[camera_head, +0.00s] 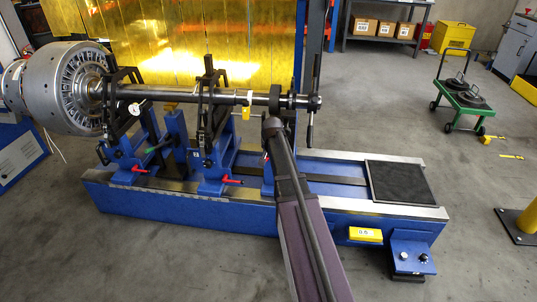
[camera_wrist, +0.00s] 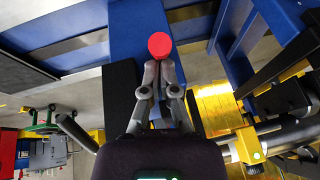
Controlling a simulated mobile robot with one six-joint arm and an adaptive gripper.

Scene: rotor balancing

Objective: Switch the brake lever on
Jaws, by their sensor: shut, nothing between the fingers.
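A round red knob (camera_wrist: 159,44) shows end-on in the wrist view, just beyond my fingertips, against a blue pedestal. I take it for the brake lever's end; its shaft is hidden. My gripper (camera_wrist: 159,68) is shut and empty, fingertips close together just below the knob in the picture. Whether they touch it I cannot tell. In the head view my arm reaches to the right-hand blue pedestal and hides most of it and the gripper. Red handles stick out at the left pedestal (camera_head: 139,169) and the middle pedestal (camera_head: 232,181).
A long shaft (camera_head: 180,94) with a silver rotor (camera_head: 66,88) lies across the pedestals on the blue machine bed (camera_head: 180,213). A black lever (camera_head: 310,130) hangs at the shaft's right end.

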